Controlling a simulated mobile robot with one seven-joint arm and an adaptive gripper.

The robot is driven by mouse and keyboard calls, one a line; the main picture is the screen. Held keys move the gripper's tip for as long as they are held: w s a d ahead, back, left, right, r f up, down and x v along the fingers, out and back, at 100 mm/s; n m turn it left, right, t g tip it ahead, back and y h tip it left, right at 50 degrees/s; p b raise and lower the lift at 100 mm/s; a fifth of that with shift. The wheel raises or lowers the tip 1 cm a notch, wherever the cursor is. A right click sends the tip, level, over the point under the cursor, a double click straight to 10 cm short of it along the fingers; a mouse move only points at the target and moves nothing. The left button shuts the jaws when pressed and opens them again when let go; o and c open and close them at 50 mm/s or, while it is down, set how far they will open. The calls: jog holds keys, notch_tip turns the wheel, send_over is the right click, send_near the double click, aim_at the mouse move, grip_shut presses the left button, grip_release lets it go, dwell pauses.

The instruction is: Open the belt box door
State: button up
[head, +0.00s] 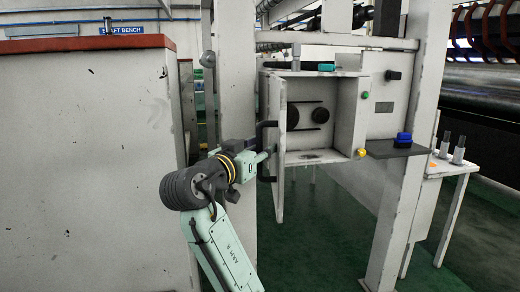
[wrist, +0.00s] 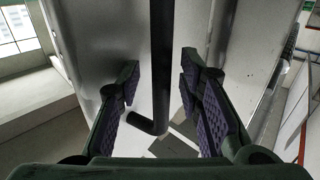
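The belt box (head: 345,115) is a pale metal box between the white posts, with two dark round pulleys (head: 307,116) showing inside. Its door (head: 280,190) stands swung out at the box's left side, seen nearly edge-on. The black door handle (head: 262,133) is on the door's left face. My gripper (head: 264,156) is beside that face, at the handle. In the wrist view, my gripper (wrist: 163,82) is open, its purple-padded fingers on either side of the black handle bar (wrist: 162,50). Gaps show between the bar and both pads.
A grey cabinet with a red top (head: 90,46) stands at the left, close to my arm. A white post (head: 236,70) rises behind my gripper. A dark shelf with a blue item (head: 403,140) juts out right of the box. Green floor (head: 325,240) is clear below.

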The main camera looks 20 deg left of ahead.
jog(key=s+a, duration=0.2)
jog(key=s, duration=1)
dwell(0.4)
